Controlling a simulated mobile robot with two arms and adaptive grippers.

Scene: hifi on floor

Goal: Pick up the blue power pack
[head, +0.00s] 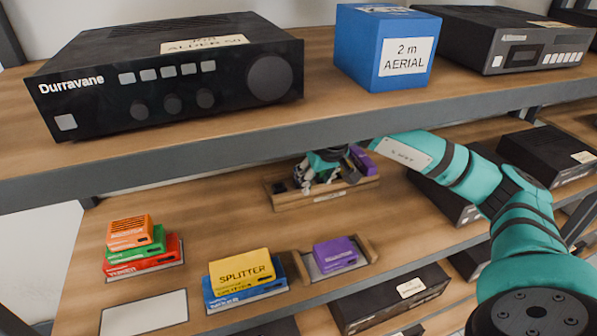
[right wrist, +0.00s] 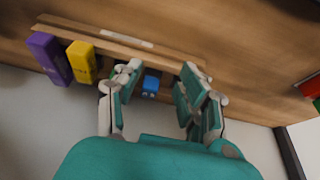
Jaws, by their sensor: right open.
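In the right wrist view a small blue block (right wrist: 151,84), likely the power pack, stands in a wooden rack (right wrist: 115,42). Its label is too small to read. My right gripper (right wrist: 162,80) is open, with its fingers on either side of the block; I cannot tell whether they touch it. In the head view my right gripper (head: 312,178) reaches down to the same rack (head: 335,196) on the middle shelf, and the blue block is hidden there. My left gripper is not in view.
A yellow block (right wrist: 82,62) and a purple block (right wrist: 50,58) share the rack. The upper shelf edge (head: 200,155) runs above my arm. A yellow splitter (head: 241,268) sits on a blue box (head: 262,288) in front. Stacked coloured boxes (head: 145,262) stand left.

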